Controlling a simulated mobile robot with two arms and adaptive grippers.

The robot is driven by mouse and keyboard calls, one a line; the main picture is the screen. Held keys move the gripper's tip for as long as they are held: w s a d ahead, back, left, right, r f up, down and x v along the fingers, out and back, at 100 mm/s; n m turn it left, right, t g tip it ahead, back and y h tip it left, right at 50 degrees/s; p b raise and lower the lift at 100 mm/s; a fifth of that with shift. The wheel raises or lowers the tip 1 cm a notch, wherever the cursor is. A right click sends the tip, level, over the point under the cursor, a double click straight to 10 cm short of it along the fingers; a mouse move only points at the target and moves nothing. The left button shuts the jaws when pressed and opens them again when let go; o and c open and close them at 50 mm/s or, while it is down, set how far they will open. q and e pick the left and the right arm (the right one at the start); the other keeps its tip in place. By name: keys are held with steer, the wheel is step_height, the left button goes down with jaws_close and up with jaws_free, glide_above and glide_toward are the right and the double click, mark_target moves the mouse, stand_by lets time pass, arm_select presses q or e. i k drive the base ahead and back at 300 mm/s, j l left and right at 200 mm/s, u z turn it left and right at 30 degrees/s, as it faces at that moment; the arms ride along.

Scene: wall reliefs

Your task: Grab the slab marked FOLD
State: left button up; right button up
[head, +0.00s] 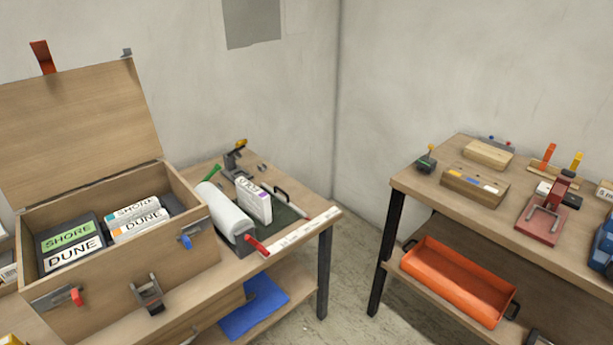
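I cannot make out a slab clearly marked FOLD. A white slab (254,202) stands upright on the left bench beside a white roll; the dark lettering near its top is slanted and too small to read. In the open wooden chest (180,252), a dark slab (55,229) bears a green SHORE label and a white DUNE label. Next to it in the chest are a white slab marked SHORE (133,209) and one marked DUNE (140,227). Neither of my grippers is in view.
The chest's raised lid (85,125) stands at the left. The white roll (224,210) and a red-handled tool lie by the white slab. A floor gap separates the left bench from the right bench (420,192), which holds several tools above an orange tray (458,282).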

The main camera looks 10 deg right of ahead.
mark_target(253, 199)
steer(key=i+j, duration=0.1)
steer(key=j, duration=0.5)
steer(key=i+j, duration=0.1)
steer(key=j, duration=0.5)
steer(key=i+j, duration=0.1)
steer(key=j, duration=0.45)
steer(key=i+j, duration=0.1)
steer(key=j, duration=0.5)
